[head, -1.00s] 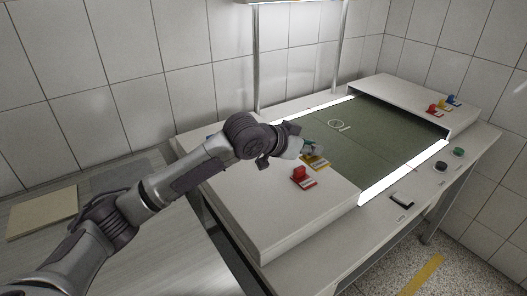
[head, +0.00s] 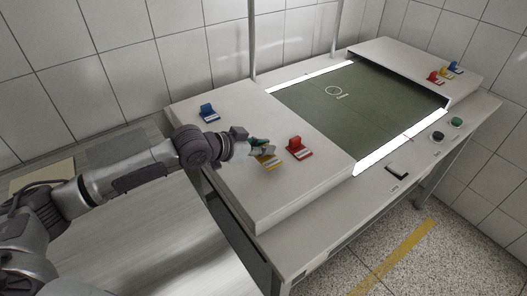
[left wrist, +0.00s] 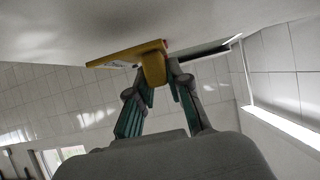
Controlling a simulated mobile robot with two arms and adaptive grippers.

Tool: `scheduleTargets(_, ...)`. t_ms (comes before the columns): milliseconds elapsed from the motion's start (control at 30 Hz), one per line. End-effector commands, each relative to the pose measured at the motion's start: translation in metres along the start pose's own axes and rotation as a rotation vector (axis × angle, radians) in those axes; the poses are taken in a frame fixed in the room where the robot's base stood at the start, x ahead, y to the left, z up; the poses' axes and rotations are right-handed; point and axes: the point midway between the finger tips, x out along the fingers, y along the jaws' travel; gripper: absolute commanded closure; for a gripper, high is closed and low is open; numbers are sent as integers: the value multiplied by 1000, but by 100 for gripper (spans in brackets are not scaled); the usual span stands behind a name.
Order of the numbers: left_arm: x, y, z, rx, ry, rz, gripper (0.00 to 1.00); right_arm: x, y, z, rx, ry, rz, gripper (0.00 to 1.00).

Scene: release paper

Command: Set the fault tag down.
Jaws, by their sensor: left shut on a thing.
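A yellow tag (head: 268,161) with an upright grip and a flat label plate is at my left gripper (head: 262,147), over the white left-hand ledge of the bench. My left gripper is shut on its yellow grip. In the left wrist view, the yellow tag (left wrist: 150,60) sits between the fingertips of the left gripper (left wrist: 160,84), close to the pale ledge surface. I cannot tell if its plate touches that surface. A red tag (head: 300,149) stands just right of it, and a blue tag (head: 208,113) stands further left on the same ledge. My right gripper is not in view.
The ledge (head: 240,205) is clear in front of the tags. A green sunken bed (head: 335,115) with bright side strips lies to the right. Another red tag (head: 433,77), yellow tag (head: 445,71) and blue tag (head: 455,66) stand on the far ledge.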

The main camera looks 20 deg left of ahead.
Motion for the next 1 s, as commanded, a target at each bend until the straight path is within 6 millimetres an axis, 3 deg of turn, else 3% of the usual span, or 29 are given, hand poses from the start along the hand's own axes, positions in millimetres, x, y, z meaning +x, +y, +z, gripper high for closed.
scheduleTargets(200,12,1,22,0,-2,1,100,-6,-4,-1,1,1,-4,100)
scheduleTargets(567,14,1,26,0,-1,0,100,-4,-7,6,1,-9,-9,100)
scheduleTargets(600,14,0,25,0,-1,0,77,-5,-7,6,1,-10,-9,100)
scheduleTargets(733,14,0,25,0,-1,0,57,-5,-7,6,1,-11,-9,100)
scheduleTargets(1000,14,0,25,0,-1,0,57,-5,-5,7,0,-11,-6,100)
